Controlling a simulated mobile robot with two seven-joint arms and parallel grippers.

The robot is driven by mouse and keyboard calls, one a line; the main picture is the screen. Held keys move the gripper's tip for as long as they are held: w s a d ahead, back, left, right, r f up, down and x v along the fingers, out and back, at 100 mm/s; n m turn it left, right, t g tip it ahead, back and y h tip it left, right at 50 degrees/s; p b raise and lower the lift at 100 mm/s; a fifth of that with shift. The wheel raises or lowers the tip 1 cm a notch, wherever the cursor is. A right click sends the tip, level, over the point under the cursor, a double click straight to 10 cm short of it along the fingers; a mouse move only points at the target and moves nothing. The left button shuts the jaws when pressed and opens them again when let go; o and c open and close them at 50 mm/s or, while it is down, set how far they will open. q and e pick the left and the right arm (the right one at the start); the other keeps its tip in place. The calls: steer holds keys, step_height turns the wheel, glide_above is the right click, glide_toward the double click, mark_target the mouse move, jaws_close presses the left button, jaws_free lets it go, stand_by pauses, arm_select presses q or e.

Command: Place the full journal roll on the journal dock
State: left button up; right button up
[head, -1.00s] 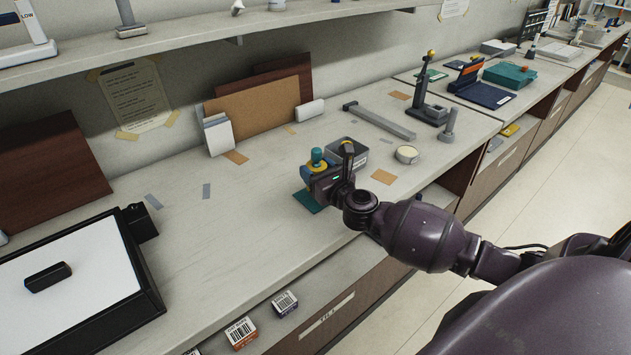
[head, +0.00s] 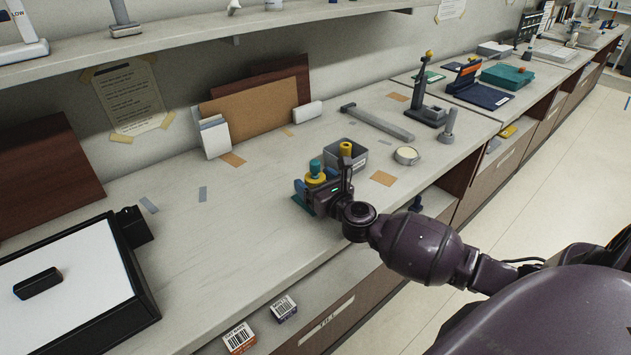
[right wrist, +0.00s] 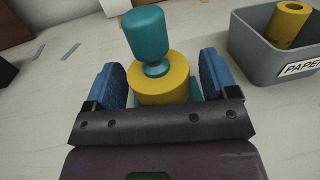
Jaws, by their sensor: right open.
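A yellow roll (right wrist: 160,84) stands upright with a teal knob (right wrist: 146,35) rising from its top. In the head view the same roll (head: 316,179) and knob (head: 315,166) are above a teal base (head: 300,205). My right gripper (right wrist: 166,82) is open, with one blue finger on each side of the roll. I cannot tell whether the fingers touch it. A second yellow roll (right wrist: 288,24) stands in a grey bin (right wrist: 262,61) labelled "PAPER"; the bin is also in the head view (head: 357,159). My left gripper is out of view.
A round cream-topped dish (head: 407,156) and a grey bar (head: 378,123) lie beyond the bin. A black-framed white tray (head: 60,290) is at the lower left. Small barcoded boxes (head: 239,338) lie in the open drawer. The counter left of my gripper is mostly clear.

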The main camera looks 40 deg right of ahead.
steer(key=shift+r, duration=0.15)
steer(key=shift+s, duration=0.2)
steer(key=s, duration=0.5)
steer(key=s+p, duration=0.1)
steer(key=s, duration=0.5)
steer(key=shift+s+a, duration=0.2)
steer(key=shift+s, duration=0.1)
